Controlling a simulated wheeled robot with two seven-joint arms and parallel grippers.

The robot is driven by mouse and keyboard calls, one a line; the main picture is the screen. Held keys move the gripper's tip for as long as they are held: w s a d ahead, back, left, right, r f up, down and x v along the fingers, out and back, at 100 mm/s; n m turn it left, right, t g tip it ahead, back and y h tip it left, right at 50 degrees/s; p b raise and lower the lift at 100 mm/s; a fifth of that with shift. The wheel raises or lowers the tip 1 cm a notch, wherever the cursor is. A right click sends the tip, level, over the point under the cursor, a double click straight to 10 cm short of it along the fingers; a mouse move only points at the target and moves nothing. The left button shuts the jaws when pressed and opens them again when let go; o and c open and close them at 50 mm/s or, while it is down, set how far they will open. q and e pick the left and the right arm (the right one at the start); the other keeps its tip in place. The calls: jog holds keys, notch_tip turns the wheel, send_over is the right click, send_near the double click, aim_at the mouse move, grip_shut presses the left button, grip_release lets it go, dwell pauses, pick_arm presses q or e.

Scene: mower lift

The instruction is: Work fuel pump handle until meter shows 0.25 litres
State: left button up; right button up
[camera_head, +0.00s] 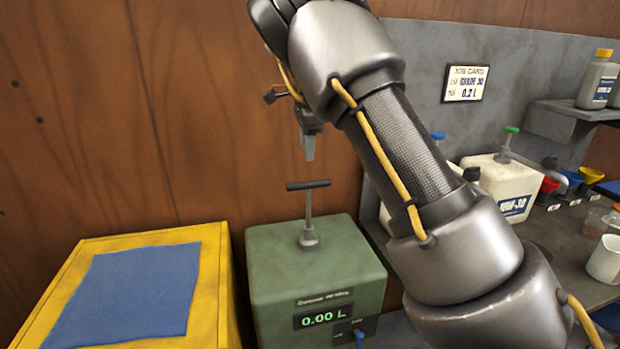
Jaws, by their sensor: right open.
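The green fuel pump box (290,262) stands low in the middle of the view. Its black T-shaped handle (308,185) stands up on a grey rod from the box top. The meter (323,318) on the front reads 0.00 L in green digits. My right gripper (309,150) is above the handle, pointing down and apart from it. It is open and empty, with its fingers seen nearly edge-on. My right arm crosses the view from the lower right and covers part of the bench. My left gripper is not in view.
A yellow box with a blue top (135,295) stands left of the pump. On the right bench are a white jug (505,185) with a green-topped pump, coloured funnels and a white cup (605,260). A job card (465,83) hangs behind; a bottle (597,80) stands on a shelf.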

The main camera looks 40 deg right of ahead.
aim_at(306, 182)
jog(key=shift+s+d+f, duration=0.1)
jog(key=shift+d, duration=0.05)
jog(key=f, duration=0.3)
jog(key=w+f+p, duration=0.1)
jog(key=f, duration=0.3)
jog(key=w+d+f+p, duration=0.1)
jog(key=f, duration=0.2)
jog(key=shift+f, duration=0.2)
